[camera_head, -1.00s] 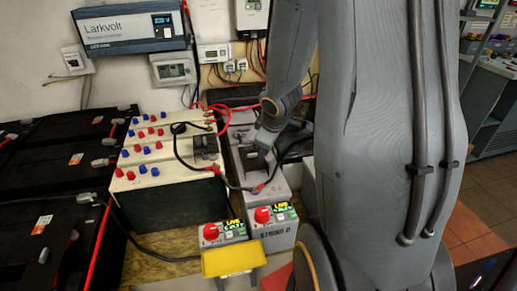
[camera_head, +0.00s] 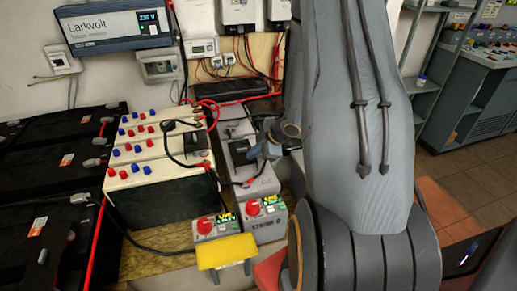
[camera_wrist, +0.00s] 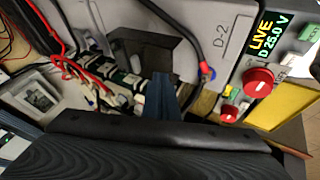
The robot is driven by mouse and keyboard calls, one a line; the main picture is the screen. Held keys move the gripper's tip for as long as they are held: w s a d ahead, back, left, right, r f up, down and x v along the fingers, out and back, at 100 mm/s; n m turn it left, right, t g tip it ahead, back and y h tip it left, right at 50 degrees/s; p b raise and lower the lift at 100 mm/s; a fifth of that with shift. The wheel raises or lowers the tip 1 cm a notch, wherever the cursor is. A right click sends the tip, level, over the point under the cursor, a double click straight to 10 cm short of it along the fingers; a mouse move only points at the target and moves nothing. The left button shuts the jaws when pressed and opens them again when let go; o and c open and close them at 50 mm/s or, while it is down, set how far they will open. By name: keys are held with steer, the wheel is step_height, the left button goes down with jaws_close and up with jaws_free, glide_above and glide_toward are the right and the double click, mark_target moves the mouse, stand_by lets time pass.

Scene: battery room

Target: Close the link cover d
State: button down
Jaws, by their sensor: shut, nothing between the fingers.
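String D is the grey battery row (camera_head: 255,186) right of the cream battery row. A dark link cover (camera_head: 238,147) shows on its top. In the wrist view the dark cover (camera_wrist: 150,48) lies beside the grey case marked D-2 (camera_wrist: 222,40), and a panel of it seems raised. I cannot tell its exact angle. My gripper (camera_head: 262,152) is over string D, just right of the cover in the head view. Its blue-grey fingers (camera_wrist: 186,92) are together and empty, close to the cover's edge. I cannot tell whether they touch it.
A red knob and lit LIVE display on string D's front panel (camera_head: 265,218) stand near the gripper. A similar panel (camera_head: 217,227) is left of it, above a yellow block (camera_head: 227,251). The cream batteries (camera_head: 160,165) carry cables. A black cable and red wires (camera_wrist: 55,35) cross nearby.

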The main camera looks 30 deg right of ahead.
mark_target(242, 154)
steer(key=w, duration=0.1)
steer(key=w+f+p, duration=0.1)
steer(key=w, duration=0.2)
steer(key=shift+d+f, duration=0.15)
steer(key=shift+f, duration=0.2)
steer(key=shift+w+d+f+p, duration=0.15)
steer(key=shift+w+p, duration=0.2)
steer(key=shift+w, duration=0.2)
steer(key=shift+w, duration=0.1)
